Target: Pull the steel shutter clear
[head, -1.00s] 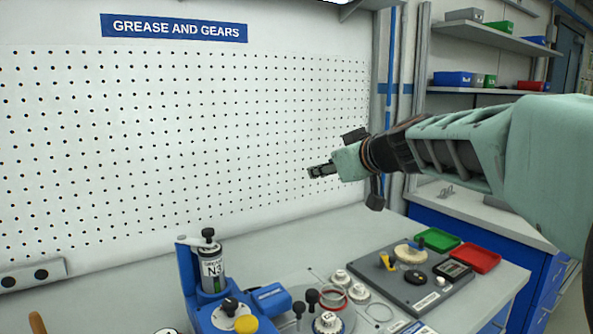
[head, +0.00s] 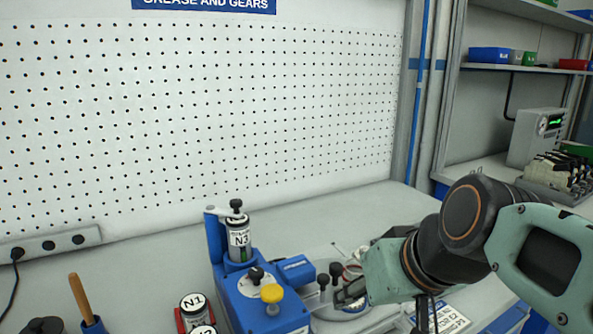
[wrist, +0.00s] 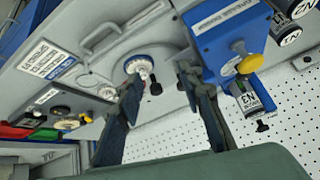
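The blue grease unit (head: 262,300) stands on the bench with a yellow knob (head: 271,293) and a cylinder marked N3 (head: 239,240). I cannot pick out the steel shutter for certain. Two black-knobbed posts (head: 330,284) stand just right of the unit, beside my gripper (head: 345,296). In the wrist view my gripper (wrist: 162,78) is open, its two fingers well apart. My arm hides part of the bench in the head view.
A canister marked N1 (head: 193,302) and a wooden handle (head: 80,298) are left of the unit. A pegboard (head: 200,120) rises behind. The bench behind the unit is clear. A grey board (wrist: 75,100) with small parts lies beyond the gear in the wrist view.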

